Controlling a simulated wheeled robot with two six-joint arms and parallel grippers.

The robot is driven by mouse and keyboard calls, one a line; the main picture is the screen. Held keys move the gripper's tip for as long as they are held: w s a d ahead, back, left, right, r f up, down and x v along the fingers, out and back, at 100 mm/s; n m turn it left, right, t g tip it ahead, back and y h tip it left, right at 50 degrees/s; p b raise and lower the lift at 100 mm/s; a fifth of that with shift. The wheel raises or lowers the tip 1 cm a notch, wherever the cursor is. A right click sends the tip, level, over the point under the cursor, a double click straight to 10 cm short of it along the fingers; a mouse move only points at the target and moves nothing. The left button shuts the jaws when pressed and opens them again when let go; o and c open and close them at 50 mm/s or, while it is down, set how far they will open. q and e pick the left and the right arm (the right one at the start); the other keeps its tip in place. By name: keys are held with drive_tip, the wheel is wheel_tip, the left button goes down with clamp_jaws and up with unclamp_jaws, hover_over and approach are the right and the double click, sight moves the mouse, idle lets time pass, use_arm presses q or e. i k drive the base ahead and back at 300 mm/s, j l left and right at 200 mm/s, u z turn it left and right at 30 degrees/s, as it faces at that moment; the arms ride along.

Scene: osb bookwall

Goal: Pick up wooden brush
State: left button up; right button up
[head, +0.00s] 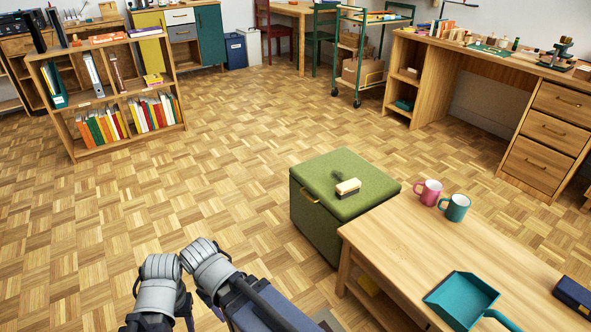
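The wooden brush (348,187) has a pale wooden body and dark bristles. It lies bristles down on top of the green storage ottoman (318,224), near the middle of its lid. Parts of my arms show at the bottom left of the head view, well apart from the brush. Neither gripper's fingers can be made out there. A small dark mark or shadow shows on the lid beside the brush.
A low wooden table (432,232) stands against the ottoman's right side. It holds a pink mug (428,192), a teal mug (456,208), a teal dustpan (462,300) and a dark blue box (574,294). A bookshelf (104,95) stands back left. The parquet floor left of the ottoman is clear.

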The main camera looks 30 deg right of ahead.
sight(344, 190)
drive_tip(key=i+z, duration=0.15)
drive_tip(key=i, duration=0.3)
drive_tip(key=i+j+z, duration=0.15)
drive_tip(key=i, duration=0.3)
drive_tip(key=i+j+z, duration=0.15)
drive_tip(key=i, duration=0.25)
drive_tip(key=i+j+z, duration=0.25)
drive_tip(key=i+z, duration=0.25)
drive_tip(key=i+j+z, duration=0.25)
drive_tip(key=z, duration=0.2)
drive_tip(key=i+j+z, duration=0.25)
drive_tip(key=j+z, duration=0.25)
drive_tip(key=i+j+z, duration=0.15)
drive_tip(key=j+z, duration=0.3)
drive_tip(key=j, duration=0.15)
